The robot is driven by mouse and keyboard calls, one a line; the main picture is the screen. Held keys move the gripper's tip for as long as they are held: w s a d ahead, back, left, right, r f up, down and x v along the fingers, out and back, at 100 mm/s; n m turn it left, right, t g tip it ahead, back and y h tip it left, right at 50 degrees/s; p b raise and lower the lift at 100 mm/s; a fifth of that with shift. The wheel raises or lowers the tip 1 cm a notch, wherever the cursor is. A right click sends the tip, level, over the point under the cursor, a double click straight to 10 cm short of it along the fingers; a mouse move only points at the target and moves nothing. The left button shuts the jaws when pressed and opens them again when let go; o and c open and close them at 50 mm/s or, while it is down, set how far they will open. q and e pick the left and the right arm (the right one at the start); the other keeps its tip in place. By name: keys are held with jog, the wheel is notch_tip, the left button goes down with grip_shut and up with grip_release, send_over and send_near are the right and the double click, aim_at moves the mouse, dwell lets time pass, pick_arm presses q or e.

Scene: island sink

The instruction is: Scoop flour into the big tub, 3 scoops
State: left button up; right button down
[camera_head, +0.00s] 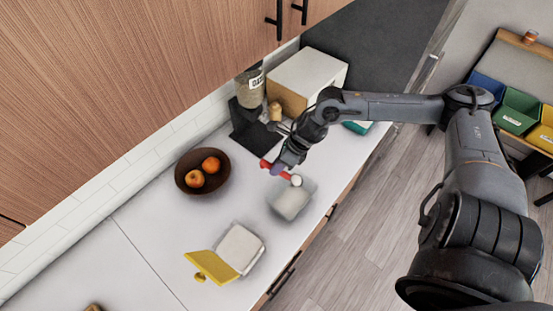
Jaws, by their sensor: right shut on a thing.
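My right gripper (287,163) is shut on a red scoop (268,165) and holds it above the counter. The scoop's end (296,180) looks white, seemingly filled with flour. It is over the far edge of a clear, pale tub (291,201), which shows white inside. Nearer on the counter, to the left, is another tub (241,249) with white contents and an open yellow lid (213,267) beside it. I cannot tell from the view which tub is the bigger one. My left gripper is not in view.
A dark bowl (181,178) with fruit sits on the counter at left. A dispenser (250,95) and a white-and-wood box (307,77) stand behind the gripper. A teal item (357,127) lies under my right arm. Counter between bowl and yellow-lidded tub is clear.

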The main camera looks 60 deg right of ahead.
aim_at(288, 174)
jog(key=shift+s+d+r+t+y+p, duration=0.15)
jog(key=shift+s+t+p, duration=0.35)
jog(key=shift+p, duration=0.95)
jog(key=shift+s+d+r+t+y+p, duration=0.1)
jog(key=shift+s+t+y+p, duration=0.4)
jog(key=shift+p, duration=1)
jog(key=shift+s+d+r+t+h+p, duration=0.25)
jog(key=shift+t+p, duration=0.45)
jog(key=shift+p, duration=0.75)
jog(key=shift+s+a+f+t+p, duration=0.15)
jog(key=shift+s+f+t+p, duration=0.1)
jog(key=shift+s+t+p, duration=0.15)
jog(key=shift+s+r+t+y+p, duration=0.1)
jog(key=shift+s+t+y+p, duration=0.2)
jog(key=shift+s, duration=0.05)
jog(key=shift+s+d+n+t, duration=0.3)
jog(key=shift+s+t, duration=0.1)
jog(key=shift+t, duration=0.2)
jog(key=shift+s+d+t+y+b, duration=0.1)
jog(key=shift+s+t+y+b, duration=0.45)
jog(key=shift+t, duration=0.45)
jog(key=shift+s+d+r+n+t+y+b, duration=0.1)
jog(key=shift+s+r+n+t+y+b, duration=0.1)
jog(key=shift+s+t, duration=0.2)
jog(key=shift+s+d+r+n+t+y+b, duration=0.15)
jog(key=shift+s+t+b, duration=0.1)
jog(key=shift+t, duration=0.15)
jog(key=shift+a, duration=0.1)
